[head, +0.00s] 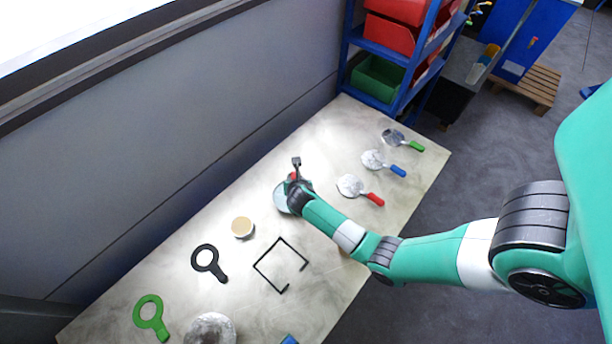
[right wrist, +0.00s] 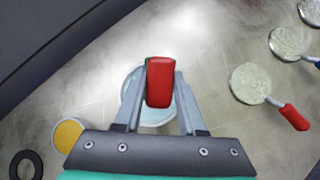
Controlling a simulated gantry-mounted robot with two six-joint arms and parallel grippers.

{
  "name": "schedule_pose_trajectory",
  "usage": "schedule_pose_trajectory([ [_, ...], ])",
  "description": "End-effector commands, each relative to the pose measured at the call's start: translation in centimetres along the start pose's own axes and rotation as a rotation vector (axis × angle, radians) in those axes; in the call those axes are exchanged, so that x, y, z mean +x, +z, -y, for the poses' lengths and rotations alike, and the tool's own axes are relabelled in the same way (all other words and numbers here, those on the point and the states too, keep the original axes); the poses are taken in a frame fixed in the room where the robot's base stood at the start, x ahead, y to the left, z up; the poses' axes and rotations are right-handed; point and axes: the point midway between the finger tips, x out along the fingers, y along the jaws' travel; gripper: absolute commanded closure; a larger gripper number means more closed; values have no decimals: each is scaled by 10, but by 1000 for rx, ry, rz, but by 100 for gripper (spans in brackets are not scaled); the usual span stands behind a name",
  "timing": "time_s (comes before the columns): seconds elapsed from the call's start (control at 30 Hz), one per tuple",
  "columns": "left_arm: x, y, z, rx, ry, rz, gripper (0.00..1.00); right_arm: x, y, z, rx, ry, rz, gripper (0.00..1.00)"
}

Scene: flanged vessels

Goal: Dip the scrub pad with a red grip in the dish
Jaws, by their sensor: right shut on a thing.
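My right gripper (head: 294,178) is shut on the red grip of the scrub pad (right wrist: 160,82). The red grip also shows as a small red patch between the fingers in the head view. The pad below the grip is hidden. A round, pale blue-white dish (head: 280,199) stands on the table under the gripper. In the right wrist view, the dish (right wrist: 155,116) shows behind the grip and between the fingers. I cannot tell whether the pad touches the dish or is above it. My left gripper is not in view.
Discs with a red (head: 375,199), a blue (head: 398,171) and a green handle (head: 416,146) lie to the right. A round tan-topped piece (head: 242,227), a black ring (head: 206,258), a green ring (head: 150,313) and a black square outline (head: 268,276) lie to the left and front.

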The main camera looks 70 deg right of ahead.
Motion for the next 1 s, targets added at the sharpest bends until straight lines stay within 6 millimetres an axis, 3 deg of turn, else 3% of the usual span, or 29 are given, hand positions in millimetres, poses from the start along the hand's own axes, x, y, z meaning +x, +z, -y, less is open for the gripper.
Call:
schedule_pose_trajectory([
  [0.13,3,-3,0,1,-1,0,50,-9,2,-17,-18,32,41,100],
  [0.43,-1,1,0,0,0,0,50,-6,0,-16,-14,37,62,100],
  [1.0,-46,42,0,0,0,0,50,31,-37,-11,-14,38,61,100],
])
